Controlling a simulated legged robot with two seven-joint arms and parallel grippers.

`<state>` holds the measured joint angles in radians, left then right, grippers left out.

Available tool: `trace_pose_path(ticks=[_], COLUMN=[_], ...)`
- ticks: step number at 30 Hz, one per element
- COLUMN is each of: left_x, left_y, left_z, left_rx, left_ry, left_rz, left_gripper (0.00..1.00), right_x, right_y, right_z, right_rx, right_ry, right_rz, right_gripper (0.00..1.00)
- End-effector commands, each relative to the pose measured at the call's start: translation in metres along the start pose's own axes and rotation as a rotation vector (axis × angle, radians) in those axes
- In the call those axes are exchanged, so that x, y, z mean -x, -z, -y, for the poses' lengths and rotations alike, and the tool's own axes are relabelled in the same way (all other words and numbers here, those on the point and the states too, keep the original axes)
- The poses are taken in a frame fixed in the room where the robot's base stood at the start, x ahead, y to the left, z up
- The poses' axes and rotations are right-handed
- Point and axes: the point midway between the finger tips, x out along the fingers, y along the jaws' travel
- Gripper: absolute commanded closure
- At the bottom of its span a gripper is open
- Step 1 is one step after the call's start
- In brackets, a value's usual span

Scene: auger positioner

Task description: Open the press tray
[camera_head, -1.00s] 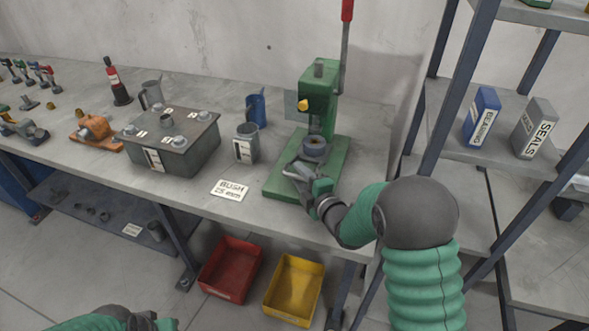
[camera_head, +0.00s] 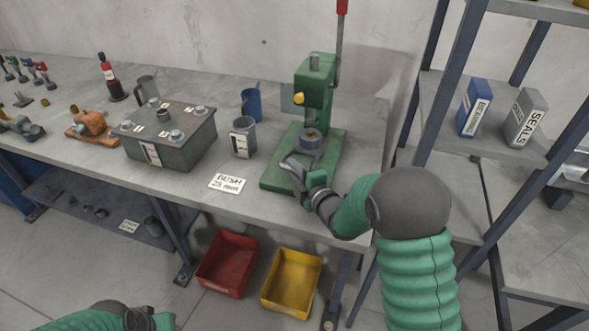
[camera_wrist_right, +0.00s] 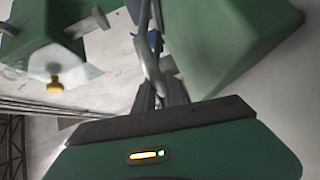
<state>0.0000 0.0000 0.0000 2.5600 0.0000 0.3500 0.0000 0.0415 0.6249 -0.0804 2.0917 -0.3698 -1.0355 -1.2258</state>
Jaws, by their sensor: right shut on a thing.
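The green press (camera_head: 317,85) stands upright on the bench at right of centre, with a red-tipped lever. Its grey press tray (camera_head: 305,151) lies low over the green base, below a round grey ring with a brownish centre (camera_head: 310,136). My right gripper (camera_head: 292,166) is at the front of the tray and shut on it; the gripped part is mostly hidden by the fingers. In the right wrist view the fingers (camera_wrist_right: 155,80) are close together, with the press's yellow knob (camera_wrist_right: 55,86) at left. My left gripper (camera_head: 143,319) is at the bottom edge, its fingertips not clear.
A grey mug (camera_head: 242,138), a blue mug (camera_head: 251,104), a dark box (camera_head: 170,140) and a label card (camera_head: 227,184) are left of the press. Red (camera_head: 227,264) and yellow (camera_head: 291,284) bins stand below the bench. A shelf post (camera_head: 445,110) rises at right.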

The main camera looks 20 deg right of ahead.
Motion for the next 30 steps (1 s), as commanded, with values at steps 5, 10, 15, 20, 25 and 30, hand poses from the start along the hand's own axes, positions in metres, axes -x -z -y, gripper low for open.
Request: trace_pose_path(ticks=[5,10,15,20,25,30], left_x=[-0.0003,-0.0003,-0.0003,-0.0004,-0.0009,-0.0098], left_y=[-0.0001,-0.0001,-0.0001,-0.0001,-0.0002,-0.0023], left_z=[0.0000,0.0000,0.0000,0.0000,0.0000,0.0000], left_rx=[0.000,0.000,0.000,0.000,0.000,0.000], left_ry=[0.000,0.000,0.000,0.000,0.000,0.000], left_rz=[0.000,0.000,0.000,0.000,0.000,0.000], left_gripper=[0.56,0.56,0.56,0.56,0.56,0.56], right_x=[0.0016,0.0018,0.0020,0.0021,0.0025,0.0105], right_y=[-0.0046,-0.0054,-0.0060,-0.0066,-0.0067,0.0025], right_z=[0.0040,0.0044,0.0048,0.0053,0.0060,0.0112], right_rx=[-0.002,-0.002,-0.002,-0.003,-0.003,-0.002], right_ry=[0.010,0.010,0.011,0.012,0.013,0.014], right_rz=[0.011,0.012,0.013,0.014,0.014,0.013], right_gripper=[1.00,1.00,1.00,1.00,1.00,1.00])
